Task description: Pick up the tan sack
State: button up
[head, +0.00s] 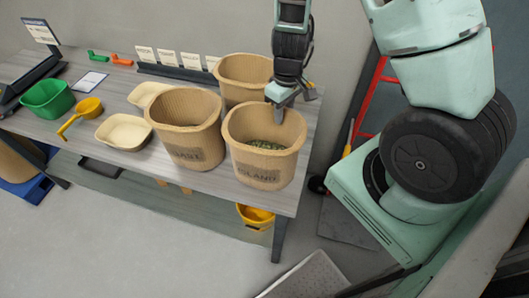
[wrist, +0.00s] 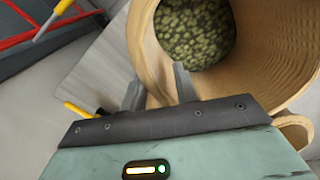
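Three tan woven, bucket-shaped sacks stand on the table in the head view. The front right one, the tan sack (head: 262,168) lettered "ISLAND", is upright and holds green bean-like pieces (head: 265,144). My gripper (head: 279,116) is over its far rim, pointing down. In the wrist view the same sack (wrist: 255,70) fills the upper right, with its green contents (wrist: 195,30) showing. My gripper (wrist: 158,88) has its fingers apart, one inside the mouth and one outside, with the rim between them. Contact with the wall is hard to tell.
A second lettered tan sack (head: 186,145) stands just left, and a third (head: 240,75) behind. A cream tray (head: 123,132), yellow scoop (head: 85,108) and green tub (head: 48,99) lie further left. A yellow bucket (head: 255,215) is below the table's right end.

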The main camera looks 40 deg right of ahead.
notch_tip(320, 180, down, 4)
jog(key=shift+f, duration=0.1)
grip_shut()
